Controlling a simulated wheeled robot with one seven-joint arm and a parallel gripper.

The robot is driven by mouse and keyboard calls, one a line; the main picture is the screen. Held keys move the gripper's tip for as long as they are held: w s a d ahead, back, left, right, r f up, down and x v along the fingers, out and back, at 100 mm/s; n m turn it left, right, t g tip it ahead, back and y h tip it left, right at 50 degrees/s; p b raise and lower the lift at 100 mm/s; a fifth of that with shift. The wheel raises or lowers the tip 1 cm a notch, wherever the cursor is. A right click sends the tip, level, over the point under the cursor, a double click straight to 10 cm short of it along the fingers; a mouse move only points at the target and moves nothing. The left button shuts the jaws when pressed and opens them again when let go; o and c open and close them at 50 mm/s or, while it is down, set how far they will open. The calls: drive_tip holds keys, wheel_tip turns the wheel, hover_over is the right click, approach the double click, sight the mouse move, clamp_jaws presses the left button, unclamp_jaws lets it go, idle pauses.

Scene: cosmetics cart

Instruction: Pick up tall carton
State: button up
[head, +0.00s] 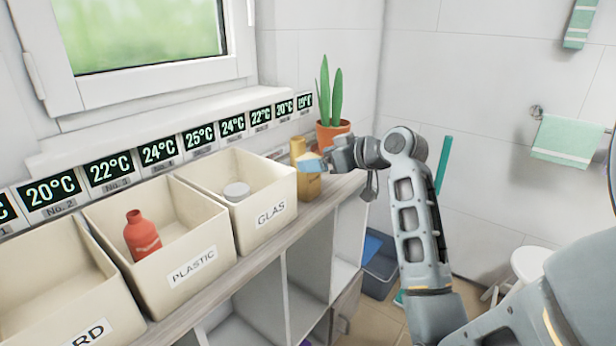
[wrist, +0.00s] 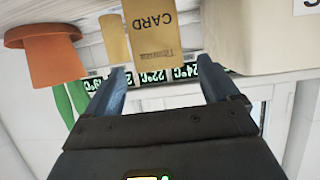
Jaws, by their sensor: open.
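The tall carton (head: 309,188) is a tan box on the shelf top, just right of the GLAS bin. In the wrist view the carton (wrist: 152,38) appears upside down with "CARD" print, above the gap between my fingers. My gripper (head: 312,164) is open at the carton's upper part and covers some of it in the head view. In the wrist view my gripper's fingers (wrist: 162,80) are spread with nothing visible held between them. Whether a finger touches the carton I cannot tell.
A yellow cylinder (head: 297,148) stands close beside the carton, also in the wrist view (wrist: 115,38). A potted plant (head: 331,134) stands behind. The GLAS bin (head: 277,226) holds a white round item; the PLASTIC bin (head: 180,285) holds a red bottle. Temperature displays line the wall.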

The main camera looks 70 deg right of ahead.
drive_tip(key=shift+x, duration=1.05)
drive_tip(key=c, duration=1.4)
drive_tip(key=shift+r, duration=0.15)
